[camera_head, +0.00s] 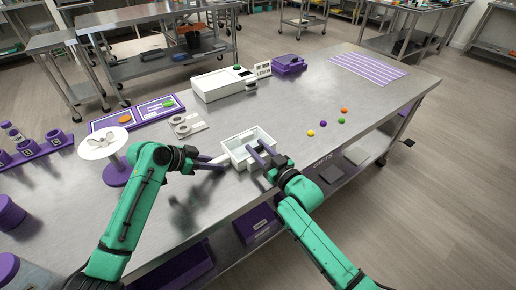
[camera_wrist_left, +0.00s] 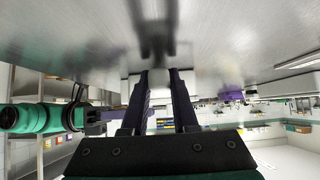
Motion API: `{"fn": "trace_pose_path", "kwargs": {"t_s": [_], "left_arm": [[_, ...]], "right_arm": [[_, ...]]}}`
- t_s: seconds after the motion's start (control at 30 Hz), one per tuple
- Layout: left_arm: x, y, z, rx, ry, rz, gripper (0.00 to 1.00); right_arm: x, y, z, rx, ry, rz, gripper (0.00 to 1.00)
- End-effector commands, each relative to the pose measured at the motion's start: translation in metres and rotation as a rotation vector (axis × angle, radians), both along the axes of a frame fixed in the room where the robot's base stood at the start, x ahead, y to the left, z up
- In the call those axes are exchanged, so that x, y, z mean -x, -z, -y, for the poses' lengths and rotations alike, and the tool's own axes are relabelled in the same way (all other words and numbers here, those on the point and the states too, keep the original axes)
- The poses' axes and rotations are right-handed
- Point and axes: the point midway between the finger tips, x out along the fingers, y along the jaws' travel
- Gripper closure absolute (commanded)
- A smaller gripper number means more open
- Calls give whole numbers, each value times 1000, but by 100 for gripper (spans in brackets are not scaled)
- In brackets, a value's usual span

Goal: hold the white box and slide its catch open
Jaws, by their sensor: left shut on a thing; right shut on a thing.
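The white box (camera_head: 262,132) is an open-topped tray near the middle of the steel table's front part. My left gripper (camera_head: 225,159) comes in from the left and is shut on the box's left side, where a pale strip sticks out. In the left wrist view its dark fingers (camera_wrist_left: 160,73) stand a little apart, with white surfaces beyond the tips. My right gripper (camera_head: 257,149) comes from the front right, its purple fingers over the box's near right wall, shut on the box. The catch cannot be made out; fingers cover part of the box.
A white stand with a purple base (camera_head: 116,172) is left of my left arm. A white plate with rings (camera_head: 187,125) and a white machine (camera_head: 223,84) stand behind the box. Several coloured gummies (camera_head: 323,122) lie to the right, with bare table around them.

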Motion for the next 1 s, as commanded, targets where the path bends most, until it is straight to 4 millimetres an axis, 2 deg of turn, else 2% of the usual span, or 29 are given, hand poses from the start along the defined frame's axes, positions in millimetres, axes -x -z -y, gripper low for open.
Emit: {"fn": "trace_pose_path", "kwargs": {"t_s": [0.43,0.63,0.87,0.9,0.97,1.0], "left_arm": [[0,0,0,0,0,0,100],[0,0,0,0,-1,1,100],[-1,0,-1,-1,-4,2,100],[-1,0,-2,-1,-4,2,100],[-1,0,-1,-1,-4,2,100],[-1,0,-1,-1,-4,2,100]], "right_arm": [[0,1,1,1,1,-2,100],[16,1,10,2,0,-2,100],[17,1,11,1,0,-2,100],[17,1,11,1,0,-2,51],[17,1,11,1,0,-2,28],[17,1,11,1,0,-1,28]]}}
